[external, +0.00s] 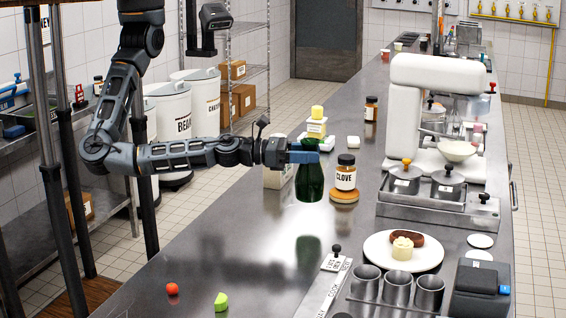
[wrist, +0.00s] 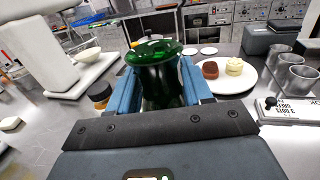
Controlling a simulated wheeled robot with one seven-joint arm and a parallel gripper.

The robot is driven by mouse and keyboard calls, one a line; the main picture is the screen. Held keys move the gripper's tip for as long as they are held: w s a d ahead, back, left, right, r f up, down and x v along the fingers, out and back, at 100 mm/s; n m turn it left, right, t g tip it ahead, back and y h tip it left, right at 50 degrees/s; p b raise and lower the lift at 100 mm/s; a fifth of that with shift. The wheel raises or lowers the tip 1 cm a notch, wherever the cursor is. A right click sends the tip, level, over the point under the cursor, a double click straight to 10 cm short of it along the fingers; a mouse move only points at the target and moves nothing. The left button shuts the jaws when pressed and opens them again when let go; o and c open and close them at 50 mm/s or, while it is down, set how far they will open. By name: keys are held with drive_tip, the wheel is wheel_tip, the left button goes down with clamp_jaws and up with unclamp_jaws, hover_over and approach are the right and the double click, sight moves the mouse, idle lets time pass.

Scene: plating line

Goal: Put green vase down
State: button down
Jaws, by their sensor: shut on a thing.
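The green vase (external: 309,184) is dark, glossy glass and upright in the external view. My gripper (external: 303,156) is shut on its upper part and holds it over the steel counter (external: 240,232). A reflection shows on the counter below it, and the vase looks raised above the surface. In the wrist view the green vase (wrist: 155,62) stands between the blue fingers of my gripper (wrist: 158,92). Its lower part is hidden there by the gripper body.
A clove jar (external: 346,176) on a wooden coaster stands just right of the vase. A plate (external: 378,252) with food, steel cups (external: 397,288) and a sign strip (external: 326,285) lie nearer the right front. A red ball (external: 172,289) and green piece (external: 221,302) lie in front. The counter's middle left is clear.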

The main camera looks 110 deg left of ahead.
sight(317, 173)
drive_tip(key=shift+w+a+f, duration=0.8)
drive_tip(key=shift+w+a, duration=0.05)
drive_tip(key=shift+a, duration=0.25)
drive_tip(key=shift+f+p, duration=0.65)
drive_tip(key=shift+f, duration=1.4)
drive_tip(key=shift+f+b, duration=0.25)
drive_tip(key=shift+b, duration=0.05)
drive_tip(key=shift+c, duration=2.4)
unclamp_jaws()
drive_tip(key=shift+r, duration=0.1)
